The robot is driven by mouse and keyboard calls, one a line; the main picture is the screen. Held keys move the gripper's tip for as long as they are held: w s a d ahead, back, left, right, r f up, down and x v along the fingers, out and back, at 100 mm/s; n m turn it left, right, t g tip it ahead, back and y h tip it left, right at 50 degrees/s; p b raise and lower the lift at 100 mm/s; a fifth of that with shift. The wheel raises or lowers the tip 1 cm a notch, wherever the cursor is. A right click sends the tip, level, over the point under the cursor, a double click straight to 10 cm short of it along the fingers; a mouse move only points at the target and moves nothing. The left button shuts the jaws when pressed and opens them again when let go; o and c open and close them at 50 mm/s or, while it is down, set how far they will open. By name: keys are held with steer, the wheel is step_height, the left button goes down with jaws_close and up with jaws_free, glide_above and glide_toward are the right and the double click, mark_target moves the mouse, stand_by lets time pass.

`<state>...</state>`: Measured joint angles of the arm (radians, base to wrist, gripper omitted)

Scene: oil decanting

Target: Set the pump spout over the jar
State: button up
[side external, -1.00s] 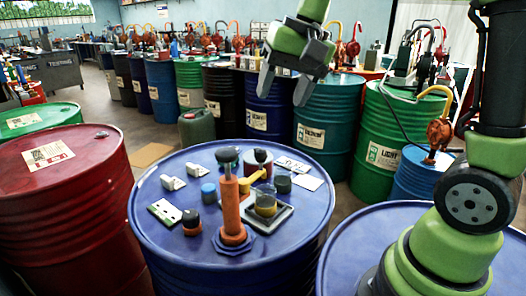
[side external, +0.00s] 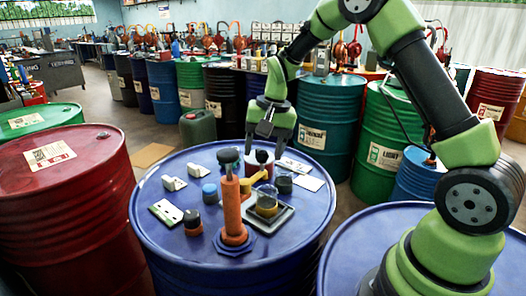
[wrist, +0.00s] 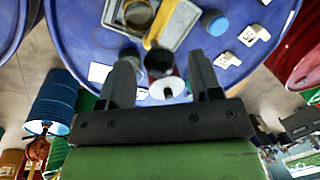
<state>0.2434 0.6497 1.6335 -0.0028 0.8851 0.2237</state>
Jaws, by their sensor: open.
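The pump is an orange upright post (side external: 233,205) with a dark knob on top, standing on the blue drum lid. The clear jar with amber contents sits in a grey tray (side external: 288,212). In the wrist view the yellow spout (wrist: 160,25) shows close beside the round jar (wrist: 138,12). My gripper (wrist: 162,80) is open and empty, pointing down behind the pump, above a red can with a pale top (side external: 260,160). The spout lies outside its fingers.
The blue drum lid (side external: 175,240) also carries a dark cap (side external: 284,184), a blue cap (side external: 210,192), white blocks (side external: 174,183), a black-and-orange knob (side external: 192,222) and cards. A red drum (side external: 75,205) stands left. The lid's front is clear.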

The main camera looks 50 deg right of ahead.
steer(key=shift+w+a+f, duration=0.1)
steer(key=shift+f, duration=0.45)
steer(key=shift+c, duration=0.2)
jaws_close()
steer(key=shift+s+m, duration=0.35)
steer(key=shift+m, duration=0.25)
steer(key=shift+o, duration=0.2)
jaws_free()
step_height(320, 180, up, 10)
steer(key=s+d, duration=0.1)
steer(key=shift+s, duration=0.25)
